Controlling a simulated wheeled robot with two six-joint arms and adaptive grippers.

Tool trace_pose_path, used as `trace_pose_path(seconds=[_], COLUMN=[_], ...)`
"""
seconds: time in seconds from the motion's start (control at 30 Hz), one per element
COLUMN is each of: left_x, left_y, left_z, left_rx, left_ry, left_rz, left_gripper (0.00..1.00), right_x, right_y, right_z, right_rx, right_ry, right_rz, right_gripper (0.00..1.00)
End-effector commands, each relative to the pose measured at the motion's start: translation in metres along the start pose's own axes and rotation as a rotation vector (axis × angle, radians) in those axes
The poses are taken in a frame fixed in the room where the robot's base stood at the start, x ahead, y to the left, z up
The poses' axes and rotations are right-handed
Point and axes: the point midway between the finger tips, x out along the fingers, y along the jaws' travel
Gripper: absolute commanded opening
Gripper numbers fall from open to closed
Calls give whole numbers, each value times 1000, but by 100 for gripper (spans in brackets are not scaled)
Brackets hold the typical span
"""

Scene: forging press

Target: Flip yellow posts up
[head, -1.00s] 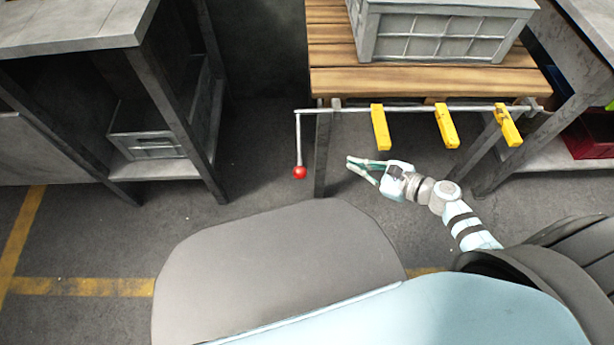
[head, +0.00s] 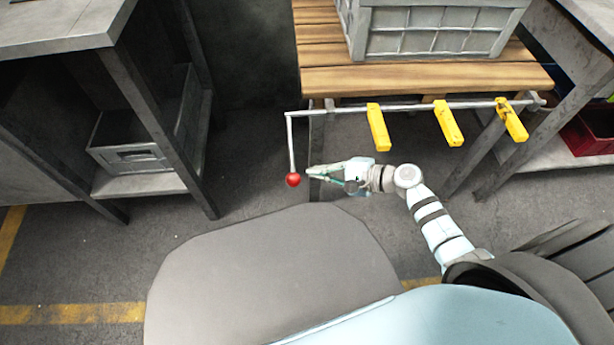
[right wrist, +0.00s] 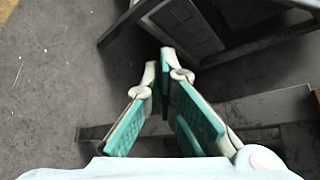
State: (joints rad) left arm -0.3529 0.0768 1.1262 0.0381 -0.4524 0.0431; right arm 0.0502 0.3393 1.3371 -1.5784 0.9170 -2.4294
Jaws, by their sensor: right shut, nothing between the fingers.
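Three yellow posts hang down and toward me from a grey rod along the table's front edge: the left post (head: 378,128), the middle post (head: 448,124) and the right post (head: 511,120). At the rod's left end a lever (head: 291,145) hangs down, ending in a red ball (head: 292,180). My right gripper (head: 312,173) is just right of the red ball, below the rod, with its fingers pointing left. I cannot tell if it touches the ball. In the right wrist view its fingertips (right wrist: 164,68) are together and empty. My left gripper is not in view.
A grey crate (head: 430,32) stands on the wooden tabletop (head: 420,80). A grey bench (head: 60,30) with a lower shelf stands at left. A red bin (head: 588,135) sits on a shelf at right. Open floor lies between the bench and table.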

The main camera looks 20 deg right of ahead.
Motion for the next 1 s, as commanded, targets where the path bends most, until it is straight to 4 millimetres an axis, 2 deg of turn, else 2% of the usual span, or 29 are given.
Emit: trace_pose_path(seconds=[0.13,0.23,0.4,0.83,1.0], left_x=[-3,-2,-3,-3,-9], left_y=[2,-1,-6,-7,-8], left_z=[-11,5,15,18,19], left_rx=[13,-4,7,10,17], left_ry=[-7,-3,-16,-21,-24], left_rz=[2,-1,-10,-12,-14], left_gripper=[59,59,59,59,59], right_x=[32,20,15,14,12], right_y=[1,-2,-1,0,-1], right_z=[0,21,36,38,43], right_rx=[2,1,1,4,24], right_ry=[-3,-1,0,0,0], right_rz=[-2,0,0,1,16], right_gripper=[0,0,0,0,0])
